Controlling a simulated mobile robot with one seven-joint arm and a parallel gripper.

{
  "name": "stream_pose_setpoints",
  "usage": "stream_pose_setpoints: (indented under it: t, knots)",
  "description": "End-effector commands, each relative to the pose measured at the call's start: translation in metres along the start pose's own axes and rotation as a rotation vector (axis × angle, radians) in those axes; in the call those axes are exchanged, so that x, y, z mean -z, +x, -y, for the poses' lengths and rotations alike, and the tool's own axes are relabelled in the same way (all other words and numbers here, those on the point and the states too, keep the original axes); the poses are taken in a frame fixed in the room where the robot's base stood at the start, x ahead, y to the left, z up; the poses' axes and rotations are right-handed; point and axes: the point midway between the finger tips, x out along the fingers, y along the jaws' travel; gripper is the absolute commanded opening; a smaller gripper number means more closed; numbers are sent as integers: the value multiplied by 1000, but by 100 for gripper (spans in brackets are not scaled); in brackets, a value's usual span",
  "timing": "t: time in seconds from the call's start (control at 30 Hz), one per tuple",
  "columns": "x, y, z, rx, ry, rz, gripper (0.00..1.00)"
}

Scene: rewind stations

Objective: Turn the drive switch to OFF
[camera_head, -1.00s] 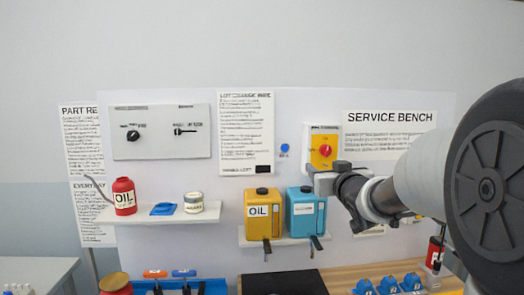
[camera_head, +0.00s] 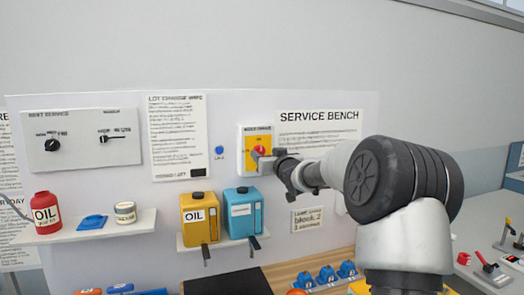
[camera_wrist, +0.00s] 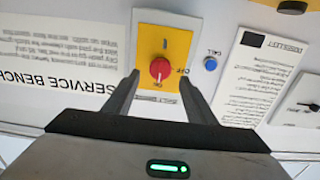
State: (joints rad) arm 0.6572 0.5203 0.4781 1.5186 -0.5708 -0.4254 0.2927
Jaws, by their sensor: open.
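The switch (camera_head: 250,139) is a red rotary knob on a yellow plate with a white surround, on the wall panel. In the wrist view the red knob (camera_wrist: 160,68) is large, with a white mark that appears to point toward the label reading ON. A label reading OFF is to its right there. My gripper (camera_wrist: 161,76) is open, its two dark fingers on either side of the knob with gaps visible. In the head view my gripper (camera_head: 266,163) is at the plate's lower right and covers part of it. I cannot tell whether the fingertips touch the plate.
A blue call button (camera_head: 219,149) is left of the switch. Yellow (camera_head: 200,218) and blue (camera_head: 242,213) jugs stand on a shelf below. A service bench sign (camera_head: 318,130) is to the right.

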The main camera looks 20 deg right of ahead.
Motion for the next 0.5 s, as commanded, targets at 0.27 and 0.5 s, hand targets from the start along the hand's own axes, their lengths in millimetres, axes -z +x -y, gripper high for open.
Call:
stream_pose_setpoints:
  t: [0.27, 0.5]
  knots:
    - [1, 37, 0, 0, 1, 0, 51]
    - [0, 42, 0, 0, 0, 0, 51]
